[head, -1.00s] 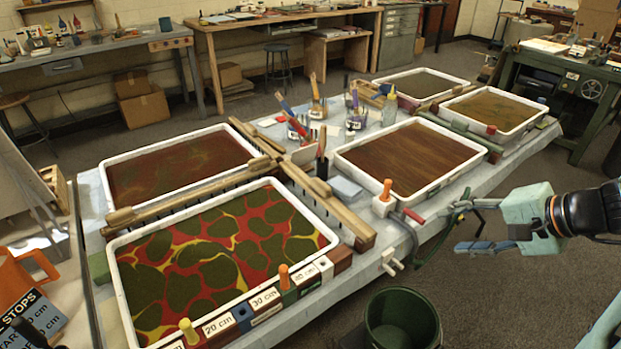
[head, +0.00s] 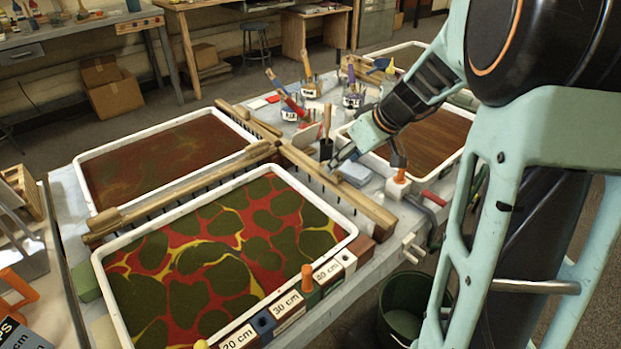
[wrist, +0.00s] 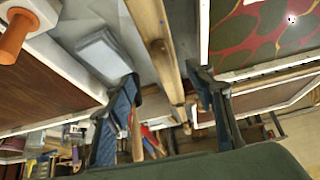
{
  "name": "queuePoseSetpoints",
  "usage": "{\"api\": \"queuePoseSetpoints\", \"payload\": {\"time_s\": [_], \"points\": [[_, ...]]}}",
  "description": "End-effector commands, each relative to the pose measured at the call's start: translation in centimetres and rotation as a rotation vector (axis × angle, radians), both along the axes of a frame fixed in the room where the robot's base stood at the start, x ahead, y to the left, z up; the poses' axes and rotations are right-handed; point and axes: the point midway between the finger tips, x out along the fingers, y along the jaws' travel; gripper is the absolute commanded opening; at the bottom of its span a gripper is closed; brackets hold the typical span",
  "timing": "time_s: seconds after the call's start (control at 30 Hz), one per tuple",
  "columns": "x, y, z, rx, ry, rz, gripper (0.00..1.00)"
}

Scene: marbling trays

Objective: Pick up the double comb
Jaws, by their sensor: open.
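Long wooden comb bars lie around the left trays. One, with dark teeth, crosses between the two left trays (head: 185,190). A paired set of bars runs along their right side (head: 365,203); I take this pair to be the double comb, though its teeth are mostly hidden. My gripper (head: 336,163) hangs over the middle of this pair, pointing down-left. In the wrist view my open gripper (wrist: 163,76) has one finger each side of a wooden bar (wrist: 152,28). Nothing is visibly held. The height between fingers and bar is hard to tell.
A red, yellow and green marbled tray (head: 107,283) is at near left, a brown tray (head: 466,145) at right. Jars with brushes (head: 352,100) and a grey-blue block (head: 352,174) stand close by. An orange peg (head: 400,176) and green bucket (head: 384,322) are at the right.

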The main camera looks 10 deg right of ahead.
Motion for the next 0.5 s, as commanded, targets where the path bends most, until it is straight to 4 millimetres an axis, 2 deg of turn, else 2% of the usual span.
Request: {"api": "queuePoseSetpoints", "payload": {"time_s": [0.1,0.33,0.5], "points": [[0.5,0.2,-0.6,-0.013,-0.008,0.016,0.49],[2.1,1.4,-3.7,-0.012,-0.007,0.018,0.49],[2.7,1.8,-4.7,-0.012,-0.008,0.016,0.49]]}}
